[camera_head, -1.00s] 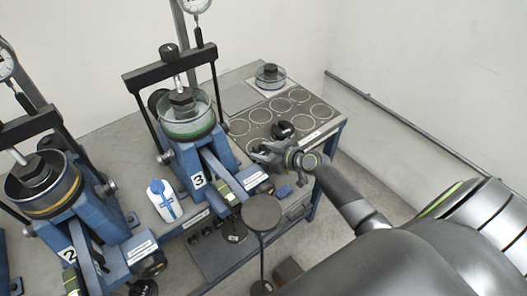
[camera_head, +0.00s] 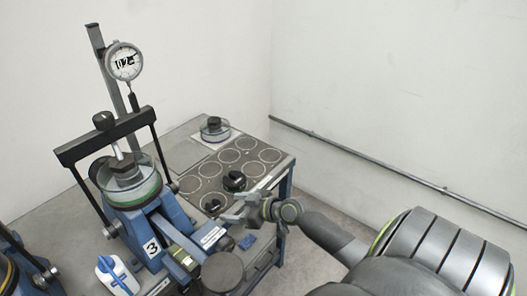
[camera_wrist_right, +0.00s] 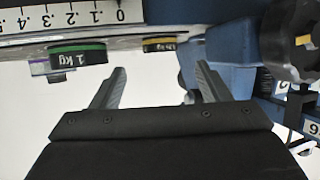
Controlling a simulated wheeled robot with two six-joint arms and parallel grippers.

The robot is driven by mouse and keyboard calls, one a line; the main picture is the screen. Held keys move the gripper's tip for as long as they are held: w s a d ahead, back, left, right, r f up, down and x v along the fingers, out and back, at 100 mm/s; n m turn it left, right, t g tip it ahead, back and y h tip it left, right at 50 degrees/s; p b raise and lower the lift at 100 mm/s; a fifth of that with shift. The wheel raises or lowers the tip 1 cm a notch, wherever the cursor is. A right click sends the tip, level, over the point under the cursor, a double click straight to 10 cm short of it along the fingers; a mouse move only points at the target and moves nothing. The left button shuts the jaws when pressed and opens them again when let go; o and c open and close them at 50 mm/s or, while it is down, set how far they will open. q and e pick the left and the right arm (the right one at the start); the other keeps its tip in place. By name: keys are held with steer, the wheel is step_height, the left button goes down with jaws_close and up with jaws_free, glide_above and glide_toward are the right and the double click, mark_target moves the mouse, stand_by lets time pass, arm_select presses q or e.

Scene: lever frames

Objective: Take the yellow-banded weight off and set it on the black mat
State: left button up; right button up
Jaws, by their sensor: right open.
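My right gripper (camera_head: 232,213) is open and empty in the head view, beside the front edge of a dark ringed mat (camera_head: 283,160). In the right wrist view, its two fingers (camera_wrist_right: 158,88) are apart. A dark weight with a yellow band (camera_wrist_right: 160,45) shows between and beyond the fingertips, not touched as far as I can see. A green-banded 1 kg weight (camera_wrist_right: 78,56) is to its left, with a small purple piece against it. Dark weights (camera_head: 234,181) show on the mat in the head view; their bands cannot be made out. My left gripper is out of view.
Blue lever station 3 (camera_head: 150,222) with a dial gauge (camera_head: 124,62) stands left of the mat. A round dark disc (camera_head: 222,271) is in front.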

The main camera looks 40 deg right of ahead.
steer(key=b+v, duration=0.1)
steer(key=v, duration=0.9)
steer(key=shift+s+r, duration=0.15)
steer(key=s+d+f+m+g+h, duration=0.1)
steer(key=d+f+m+h, duration=0.1)
steer(key=d+f, duration=0.35)
steer(key=s+d+f+m+h, duration=0.1)
steer(key=d+f+h, duration=0.2)
steer(key=f, duration=0.6)
steer(key=s+d+f+m+g+h, duration=0.1)
steer(key=s+f+g, duration=0.1)
steer(key=s+f, duration=0.35)
steer(key=s+d+f+m+g+h, duration=0.1)
steer(key=s+f, duration=0.1)
steer(key=f, duration=0.6)
steer(key=s+a+f+g, duration=0.3)
steer(key=s+a+f, duration=0.5)
steer(key=s+f, duration=0.2)
steer(key=s+a+f+g, duration=0.4)
steer(key=s+a+f, duration=0.4)
steer(key=s, duration=0.6)
step_height(320, 180, down, 2)
steer(key=shift+s+a+f+y, duration=0.15)
steer(key=shift+s+a+y, duration=0.15)
steer(key=shift+s+a, duration=0.1)
